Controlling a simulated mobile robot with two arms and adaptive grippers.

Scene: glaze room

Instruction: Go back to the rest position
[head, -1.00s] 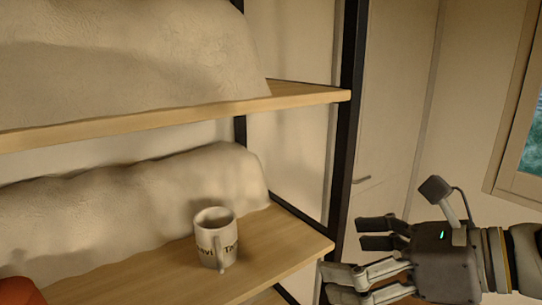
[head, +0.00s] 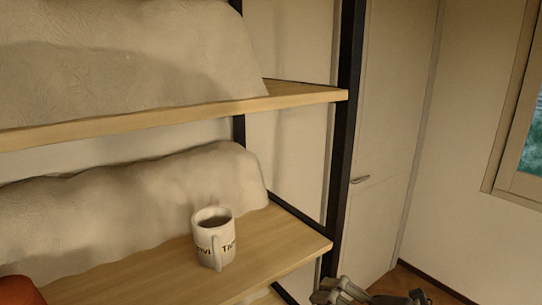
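My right gripper (head: 372,293) shows only in part at the bottom edge of the head view, right of the shelf's black post. Most of it is cut off by the frame, so I cannot tell whether it is open or shut. My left gripper is not in view. A white mug (head: 213,239) with dark lettering stands upright on the lower wooden shelf (head: 270,256), apart from my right gripper.
Pale, lumpy covered masses (head: 120,210) fill the backs of both shelves. The upper shelf (head: 300,95) runs above the mug. A black post (head: 343,150) bounds the shelving. A door (head: 385,130) and a window (head: 523,140) are at the right. A reddish object (head: 18,291) is at bottom left.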

